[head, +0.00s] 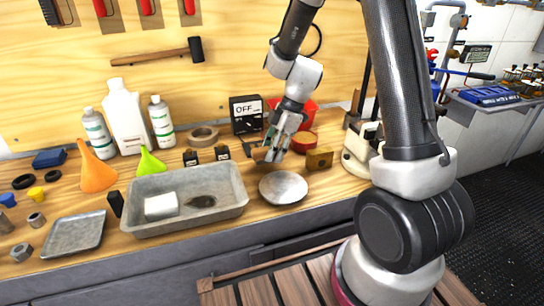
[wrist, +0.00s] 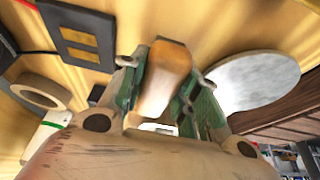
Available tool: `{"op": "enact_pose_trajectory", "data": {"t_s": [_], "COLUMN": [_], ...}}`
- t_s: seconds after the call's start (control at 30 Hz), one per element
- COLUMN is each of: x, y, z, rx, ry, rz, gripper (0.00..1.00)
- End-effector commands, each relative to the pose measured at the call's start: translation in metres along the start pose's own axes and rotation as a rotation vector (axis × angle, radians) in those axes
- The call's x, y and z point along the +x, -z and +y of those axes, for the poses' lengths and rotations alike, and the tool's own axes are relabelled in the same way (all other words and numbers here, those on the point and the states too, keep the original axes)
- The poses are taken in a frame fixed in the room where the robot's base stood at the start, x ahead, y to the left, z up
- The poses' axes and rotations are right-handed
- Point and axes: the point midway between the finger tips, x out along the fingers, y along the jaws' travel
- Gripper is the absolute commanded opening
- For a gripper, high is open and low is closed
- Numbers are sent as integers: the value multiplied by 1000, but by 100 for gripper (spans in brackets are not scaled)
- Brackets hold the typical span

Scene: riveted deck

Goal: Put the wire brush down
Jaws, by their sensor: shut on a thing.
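My gripper (head: 275,150) is shut on the wire brush, over the back half of the bench behind the round metal dish (head: 283,187). In the wrist view the brush's brown wooden body (wrist: 167,75) sits between the green-padded fingers of my gripper (wrist: 163,92). Its bristles cannot be made out. In the head view the fingers mostly hide the brush, and I cannot tell whether it touches the bench. The pale dish also shows in the wrist view (wrist: 250,82), beside the fingers.
A grey tray (head: 238,208) holding a white block and a dark item stands left of the dish. A brass-coloured block (head: 320,158), a red bin (head: 308,117), an OFF switch box (head: 246,114) and a tape roll (head: 203,136) crowd around the gripper. Bare wood shows between dish and tray.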

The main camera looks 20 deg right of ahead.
Motion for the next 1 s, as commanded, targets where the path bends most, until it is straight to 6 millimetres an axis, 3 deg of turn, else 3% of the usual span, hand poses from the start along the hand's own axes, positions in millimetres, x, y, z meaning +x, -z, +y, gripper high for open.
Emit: {"op": "enact_pose_trajectory", "data": {"t_s": [0.13, 0.47, 0.5, 0.6, 1.0], "x": [19, 21, 21, 21, 15], "y": [-8, -9, -9, -9, -7], "z": [0, 0, 0, 0, 1], "rx": [2, 1, 1, 1, 0], "ry": [2, 0, 0, 0, -2], "rz": [0, 0, 0, 0, 0], "gripper": [0, 0, 35, 53, 53]}}
